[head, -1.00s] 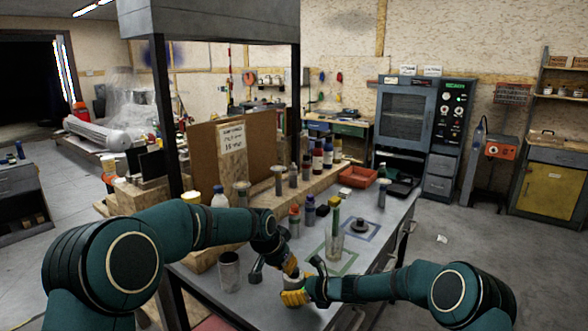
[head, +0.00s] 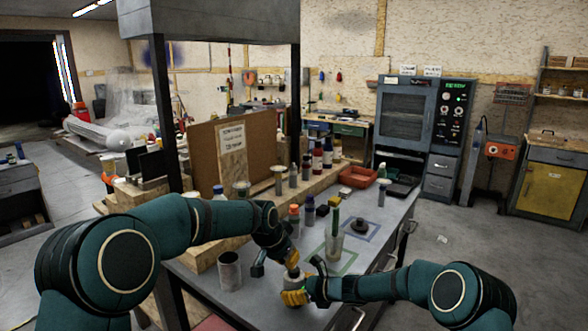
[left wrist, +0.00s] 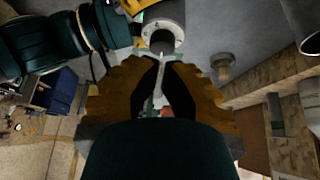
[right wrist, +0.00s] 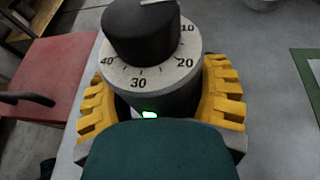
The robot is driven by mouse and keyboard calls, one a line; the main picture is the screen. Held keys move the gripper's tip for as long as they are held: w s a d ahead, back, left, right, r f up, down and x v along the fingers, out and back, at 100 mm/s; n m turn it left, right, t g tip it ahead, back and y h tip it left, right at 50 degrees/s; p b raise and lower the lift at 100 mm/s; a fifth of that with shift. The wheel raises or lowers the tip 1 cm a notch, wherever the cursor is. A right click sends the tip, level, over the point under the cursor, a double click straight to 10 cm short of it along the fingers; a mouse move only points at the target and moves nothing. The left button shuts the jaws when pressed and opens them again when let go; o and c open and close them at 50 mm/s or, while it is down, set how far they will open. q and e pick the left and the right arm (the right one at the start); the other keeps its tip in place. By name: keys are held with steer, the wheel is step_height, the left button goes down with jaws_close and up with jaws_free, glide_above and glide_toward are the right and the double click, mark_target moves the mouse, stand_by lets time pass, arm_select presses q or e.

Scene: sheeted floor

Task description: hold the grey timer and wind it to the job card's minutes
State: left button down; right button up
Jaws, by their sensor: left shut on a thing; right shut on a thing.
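The grey timer (right wrist: 165,95) is upright between the yellow fingers of my right gripper (head: 294,297), which is shut on its body. Its white dial (right wrist: 128,75) has 30 towards the right wrist camera, 20 at right and 40 at left. The black knob (right wrist: 140,30) covers the dial's middle. My left gripper (head: 291,262) points down from above; its fingers are nearly together at the knob, though the contact is hard to see. The left wrist view also shows the timer (left wrist: 164,14) beyond the left fingertips. The job card (head: 231,138) is on the brown board; its print is too small to read.
A grey cup (head: 229,272) stands left of the timer. A clear beaker with a green-handled tool (head: 334,230) stands behind it, right, by green and blue outlined squares. Bottles (head: 309,212) and a red tray (head: 358,177) are farther back. The bench's right edge is close.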

mark_target(289, 276)
arm_select(q)
steer(key=shift+f, duration=2.75)
steer(key=shift+w+d, duration=0.3)
steer(key=shift+w, duration=0.1)
steer(key=shift+w+a, duration=0.25)
